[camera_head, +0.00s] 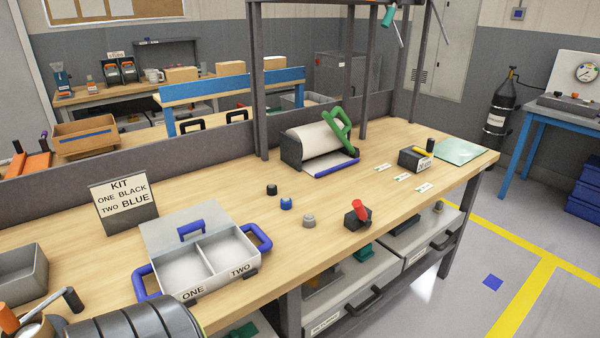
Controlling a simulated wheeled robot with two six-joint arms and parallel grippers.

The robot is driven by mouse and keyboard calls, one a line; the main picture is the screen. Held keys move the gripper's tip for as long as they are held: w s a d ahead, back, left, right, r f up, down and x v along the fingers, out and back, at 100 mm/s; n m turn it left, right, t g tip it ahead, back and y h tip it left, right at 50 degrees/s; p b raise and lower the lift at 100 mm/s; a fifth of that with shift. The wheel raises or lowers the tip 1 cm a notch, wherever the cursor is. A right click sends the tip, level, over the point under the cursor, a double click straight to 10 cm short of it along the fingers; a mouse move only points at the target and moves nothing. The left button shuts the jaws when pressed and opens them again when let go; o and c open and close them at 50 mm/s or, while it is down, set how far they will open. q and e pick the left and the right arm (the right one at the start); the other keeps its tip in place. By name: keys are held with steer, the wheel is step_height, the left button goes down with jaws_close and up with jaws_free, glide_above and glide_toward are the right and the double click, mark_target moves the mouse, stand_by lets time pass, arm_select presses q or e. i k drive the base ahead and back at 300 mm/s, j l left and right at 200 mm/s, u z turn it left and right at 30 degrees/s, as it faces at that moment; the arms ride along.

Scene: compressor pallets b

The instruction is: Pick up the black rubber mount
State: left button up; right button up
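The black rubber mount (272,189) is a small dark cylinder standing on the wooden bench (220,190), behind the middle of the work surface. A blue mount (286,204) stands close in front of it and to its right. A grey mount (309,221) stands further to the front right. They appear apart from one another. The sign (123,200) reads "KIT ONE BLACK TWO BLUE". The kit box (253,272) has its lid open and two compartments labelled ONE and TWO, both looking empty. Neither of my grippers is in view.
A dark block with a red knob (358,213) stands right of the mounts. A paper roll dispenser (318,148) with a green handle stands behind them. A grey tray (18,274) and a banded black cylinder (140,325) occupy the left front. Bench around the mounts is clear.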

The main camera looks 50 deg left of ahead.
mark_target(271, 189)
steer(key=i+u, duration=0.4)
steer(key=i+l+u, duration=0.1)
steer(key=i+u, duration=0.15)
steer(key=u, duration=0.2)
steer(key=i+l+u, duration=0.25)
steer(key=u, duration=0.15)
steer(key=i+l+u, duration=0.4)
steer(key=k+j, duration=0.1)
